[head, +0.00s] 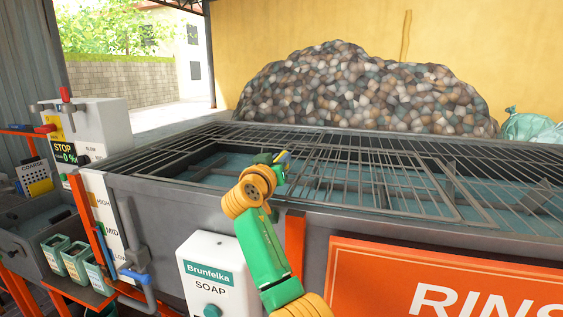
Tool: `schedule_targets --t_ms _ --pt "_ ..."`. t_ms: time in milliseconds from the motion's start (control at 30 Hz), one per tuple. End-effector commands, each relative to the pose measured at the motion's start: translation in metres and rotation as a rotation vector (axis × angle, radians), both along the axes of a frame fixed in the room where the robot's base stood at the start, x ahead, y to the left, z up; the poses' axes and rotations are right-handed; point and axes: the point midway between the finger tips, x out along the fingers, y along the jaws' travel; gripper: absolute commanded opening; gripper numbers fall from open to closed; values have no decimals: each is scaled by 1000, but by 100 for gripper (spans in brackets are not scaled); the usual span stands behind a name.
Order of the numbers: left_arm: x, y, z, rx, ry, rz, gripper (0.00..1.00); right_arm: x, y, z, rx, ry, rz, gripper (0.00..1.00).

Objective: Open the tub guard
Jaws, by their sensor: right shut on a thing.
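The tub guard (430,172) is a grey wire grid spread over a long grey tub (150,190) with blue-green water. My right arm reaches up from the bottom of the head view to the tub's front edge. My right gripper (279,158) is shut on the tub guard near the front rim, left of the grid's middle. Its wrist and the small size hide most of the fingertips and the exact grip. I cannot tell whether the guard is raised at all. My left gripper is out of view.
A soap dispenser (211,270) and an orange rinse sign (450,285) are on the tub's front. A control box (103,125), pipes and several small bins (75,262) stand at the left. A heap of mixed plastic (365,90) lies behind the tub, with a green bag (530,127) beside it.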

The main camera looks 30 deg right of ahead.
Motion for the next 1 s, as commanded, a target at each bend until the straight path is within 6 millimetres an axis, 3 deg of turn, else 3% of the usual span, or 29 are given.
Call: schedule_targets --t_ms 533,567,633,900,1000 --pt "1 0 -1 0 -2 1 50 0 0 1 -5 -2 2 0" --pt "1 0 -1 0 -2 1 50 0 0 1 -5 -2 2 30" --pt "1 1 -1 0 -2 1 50 0 0 1 -5 -2 2 49" --pt "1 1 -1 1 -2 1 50 0 0 1 -4 0 1 50" --pt "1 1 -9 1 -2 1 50 -4 7 -3 -4 -4 2 50"
